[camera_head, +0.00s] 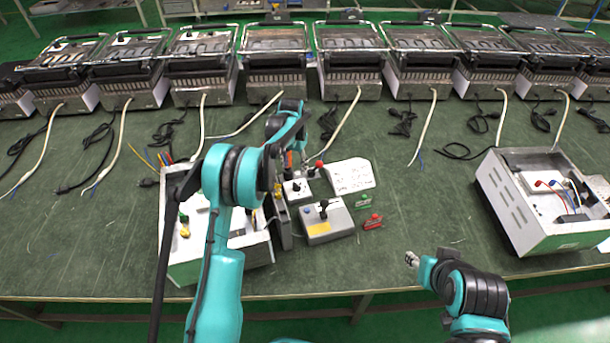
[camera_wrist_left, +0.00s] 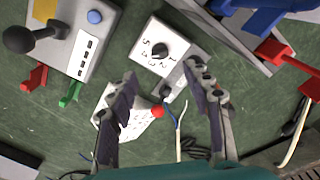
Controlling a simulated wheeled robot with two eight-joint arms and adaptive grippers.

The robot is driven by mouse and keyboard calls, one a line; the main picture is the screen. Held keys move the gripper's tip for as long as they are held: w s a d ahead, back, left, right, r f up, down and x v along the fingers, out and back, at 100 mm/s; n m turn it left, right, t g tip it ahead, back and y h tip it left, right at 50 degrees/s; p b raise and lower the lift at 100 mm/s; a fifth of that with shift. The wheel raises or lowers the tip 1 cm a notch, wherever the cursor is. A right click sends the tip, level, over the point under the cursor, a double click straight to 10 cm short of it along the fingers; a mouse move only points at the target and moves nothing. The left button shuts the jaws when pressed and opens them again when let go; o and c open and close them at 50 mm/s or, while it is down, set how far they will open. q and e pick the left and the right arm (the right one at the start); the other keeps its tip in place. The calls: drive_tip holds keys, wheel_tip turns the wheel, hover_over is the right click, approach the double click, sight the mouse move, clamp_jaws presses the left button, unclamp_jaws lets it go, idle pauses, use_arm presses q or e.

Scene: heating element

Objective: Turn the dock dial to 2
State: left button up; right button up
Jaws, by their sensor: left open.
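The dock dial is a dark round knob on a small white box (camera_head: 297,190) with printed numbers, near the middle of the bench. In the left wrist view the dial knob (camera_wrist_left: 161,52) lies just beyond my fingertips; I cannot tell which number it points to. My left gripper (camera_wrist_left: 162,74) is open, its two fingers spread either side of the view, not touching the knob. In the head view my left gripper (camera_head: 290,165) is partly hidden by its own arm, close above the dial box. My right gripper (camera_head: 411,259) hangs near the front edge, away from the dial.
A grey box with a black joystick (camera_head: 323,210) stands beside the dial. Open metal housings stand left (camera_head: 180,262) and right (camera_head: 530,235). Several grills line the back.

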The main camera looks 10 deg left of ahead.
sight(297, 187)
use_arm(q)
drive_tip(key=f, duration=0.1)
drive_tip(key=w+f, duration=0.2)
drive_tip(key=shift+d+f, duration=0.15)
drive_tip(key=shift+d, duration=0.1)
drive_tip(key=shift+s+f, duration=0.15)
drive_tip(key=shift+f, duration=0.3)
wheel_tip(297, 187, down, 7)
drive_tip(key=b, duration=0.3)
use_arm(e)
drive_tip(key=f, duration=0.2)
drive_tip(key=w+f, duration=0.1)
drive_tip(key=shift+d, duration=0.35)
drive_tip(key=shift+r, duration=0.1)
use_arm(q)
clamp_jaws()
